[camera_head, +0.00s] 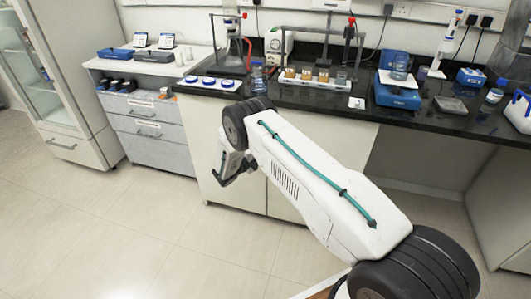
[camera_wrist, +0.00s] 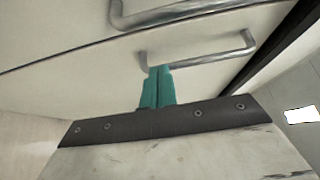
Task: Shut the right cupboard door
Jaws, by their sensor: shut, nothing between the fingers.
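The cupboard under the dark worktop has pale doors. The left door (camera_head: 205,135) shows in the head view, and the right door (camera_head: 345,150) is largely hidden behind my arm. In the wrist view two pale panels meet at a thin dark seam, each with a metal bar handle: an upper one (camera_wrist: 195,12) and a lower one (camera_wrist: 215,57). The panels look nearly flush; I cannot tell whether the right door is fully shut. My gripper (camera_head: 224,182) is in front of the cupboard. Its teal fingers (camera_wrist: 158,85) are shut and empty, with tips over the lower handle's end; contact is unclear.
The black worktop (camera_head: 435,120) above carries glassware, a rack and blue instruments. A grey drawer unit (camera_head: 150,130) stands left of the cupboard, with a tall glass-fronted cabinet (camera_head: 40,80) beyond. The tiled floor (camera_head: 130,235) in front is clear.

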